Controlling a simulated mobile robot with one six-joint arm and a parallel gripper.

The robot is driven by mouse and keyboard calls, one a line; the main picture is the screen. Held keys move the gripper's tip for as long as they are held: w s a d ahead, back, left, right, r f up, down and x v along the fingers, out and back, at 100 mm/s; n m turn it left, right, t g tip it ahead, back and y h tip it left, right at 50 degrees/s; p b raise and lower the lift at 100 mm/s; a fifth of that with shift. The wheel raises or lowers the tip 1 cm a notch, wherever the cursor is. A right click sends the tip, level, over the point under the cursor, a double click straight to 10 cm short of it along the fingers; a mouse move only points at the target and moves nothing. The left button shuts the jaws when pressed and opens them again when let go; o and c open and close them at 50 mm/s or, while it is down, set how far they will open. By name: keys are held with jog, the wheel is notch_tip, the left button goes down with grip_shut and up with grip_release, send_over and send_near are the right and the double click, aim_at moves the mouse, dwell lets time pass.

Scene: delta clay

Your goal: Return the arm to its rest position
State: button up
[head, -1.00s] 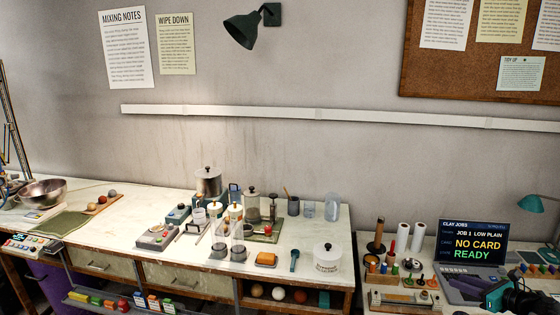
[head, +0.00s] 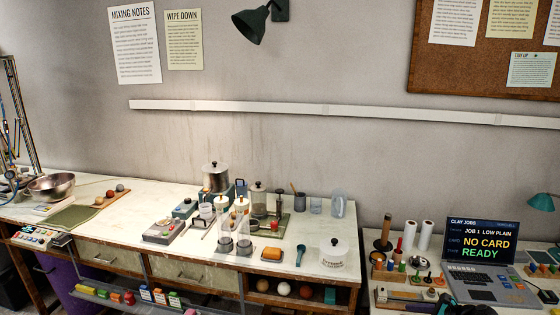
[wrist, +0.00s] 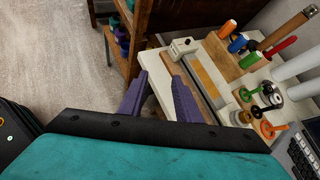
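My gripper (wrist: 159,77) shows in the wrist view with two purple fingers apart and nothing between them. Its fingers stand out over the near edge of the white side table (wrist: 152,57), beside a white-and-wood tool with a long metal strip (wrist: 205,81). In the head view only a dark part of my arm shows at the bottom edge, near the laptop (head: 482,240); the fingers cannot be made out there.
The laptop screen reads "NO CARD READY". Colored spools and handled tools (wrist: 265,105) crowd the side table. Open floor (wrist: 50,60) shows at left in the wrist view.

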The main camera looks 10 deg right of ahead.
jog(key=s+a+f+n+g+b, duration=0.1)
jog(key=s+a+f+n+g, duration=0.25)
jog(key=a+f, duration=0.55)
jog(key=s+a+f+n+g+y+b, duration=0.1)
jog(key=s+a+f+n+g+b, duration=0.1)
jog(key=a+f+n, duration=0.6)
jog(key=s+a+f+n+g+b, duration=0.1)
jog(key=s+a+f+g, duration=0.2)
jog(key=a+f, duration=0.65)
jog(key=s+a+f+n+g+h+b, duration=0.2)
jog(key=s+a+f+n, duration=0.3)
jog(key=s, duration=0.5)
jog(key=s+a+f+n+g+h+b, duration=0.1)
jog(key=s+a+f+n+g+h, duration=0.2)
jog(key=s+a+n, duration=0.6)
jog(key=shift+s+f+n+g+h+b, duration=0.4)
jog(key=shift+s+f+n+g, duration=0.4)
jog(key=shift+s, duration=0.5)
